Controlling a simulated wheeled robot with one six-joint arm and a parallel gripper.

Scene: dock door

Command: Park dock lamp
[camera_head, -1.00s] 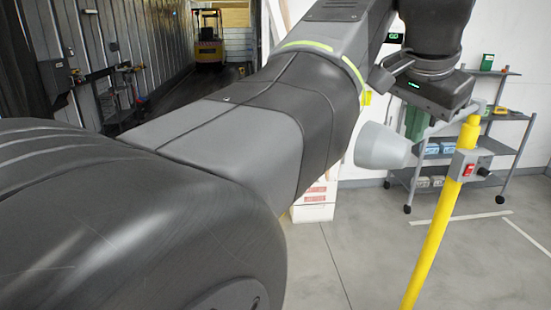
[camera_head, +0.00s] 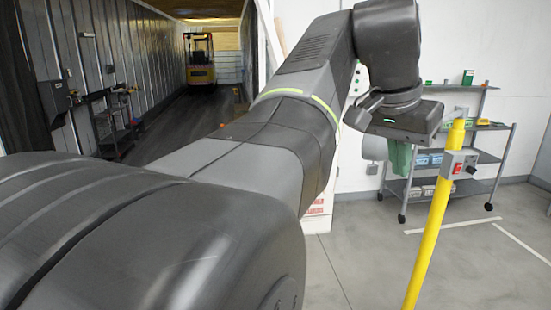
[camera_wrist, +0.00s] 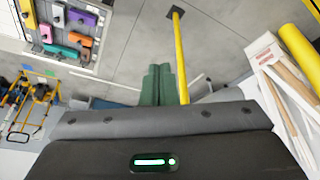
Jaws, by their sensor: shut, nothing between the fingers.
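The dock lamp's yellow post (camera_head: 432,225) stands at the right in the head view. A grey box with a red switch (camera_head: 459,164) is fixed near its top. A rounded grey shape, which looks like the lamp head (camera_head: 374,149), shows left of my gripper, partly hidden by my arm and wrist. My gripper (camera_head: 400,163) points down with its green fingers together and empty, left of the post top. I cannot tell whether it touches the lamp head. In the wrist view my closed fingers (camera_wrist: 158,84) are beside the yellow post (camera_wrist: 181,60); no lamp head is visible there.
A grey shelf cart (camera_head: 478,158) with boxes stands behind the post. A white box with red print (camera_head: 318,212) stands on the floor beyond my arm. A forklift (camera_head: 200,62) is far inside the trailer. The floor (camera_head: 365,260) left of the post is clear.

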